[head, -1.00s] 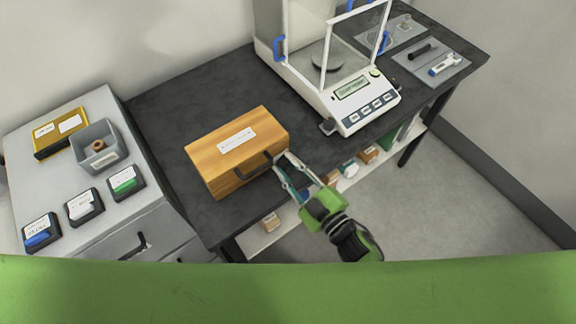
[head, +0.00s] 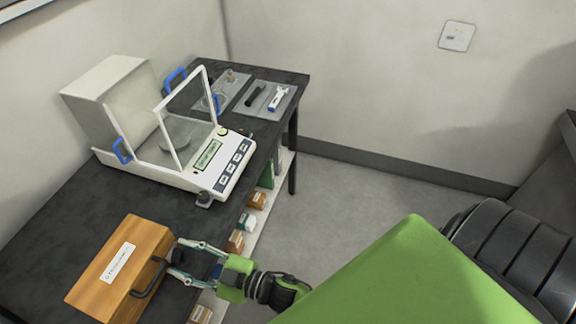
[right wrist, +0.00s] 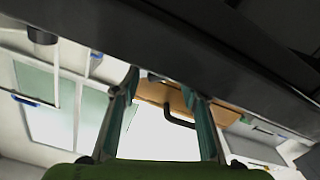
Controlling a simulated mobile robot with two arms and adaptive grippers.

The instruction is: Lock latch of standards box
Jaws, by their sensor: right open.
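The standards box (head: 104,283) is a wooden case with a white label on its lid, and it looks closed on the dark table. Its dark handle (head: 149,279) is on the front side. I cannot make out the latch. My right gripper (head: 176,259) is open and empty at the front of the box, beside the handle; whether it touches the box is unclear. In the right wrist view the two fingers (right wrist: 160,82) are apart, with the wooden box (right wrist: 158,94) and its handle (right wrist: 177,116) beyond them. My left gripper is out of view.
A balance (head: 205,175) with an open glass shield stands behind the box on the dark table (head: 52,215). Grey trays (head: 268,98) with small tools lie at the far end. Small boxes (head: 257,200) sit on a shelf below the table edge. The floor at right is clear.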

